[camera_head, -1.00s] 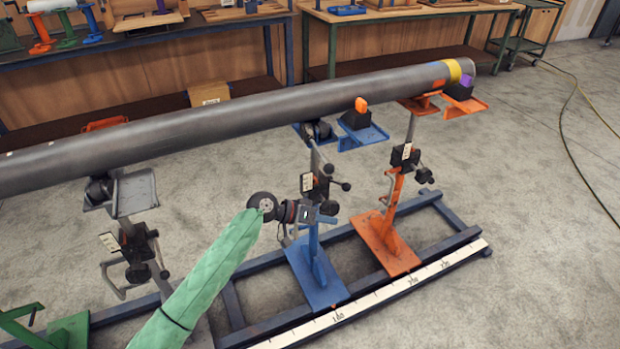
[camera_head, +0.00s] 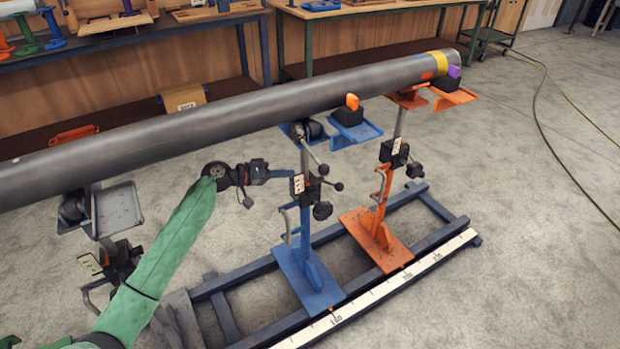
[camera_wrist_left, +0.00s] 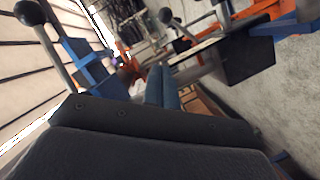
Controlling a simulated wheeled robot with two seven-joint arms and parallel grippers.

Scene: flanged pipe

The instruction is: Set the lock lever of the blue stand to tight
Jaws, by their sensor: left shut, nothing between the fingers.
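The blue stand (camera_head: 312,277) stands upright on the rail frame under the long grey pipe (camera_head: 230,113). At mid-height it has a black clamp block with a white label (camera_head: 298,184) and rods ending in black ball knobs (camera_head: 338,186). I cannot tell which rod is the lock lever or its exact setting. My left gripper (camera_head: 291,174) is shut and empty, just left of the clamp block at about its height. In the left wrist view its blue-grey fingers (camera_wrist_left: 163,85) are together, with a knobbed rod (camera_wrist_left: 167,15) and a black block (camera_wrist_left: 247,61) beyond. Contact cannot be judged.
An orange stand (camera_head: 376,240) is close on the right. A grey tray stand (camera_head: 117,208) is at the left, near my arm. The pipe runs above the gripper. A measuring strip (camera_head: 370,298) lies along the frame's front. Open floor is at the right.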

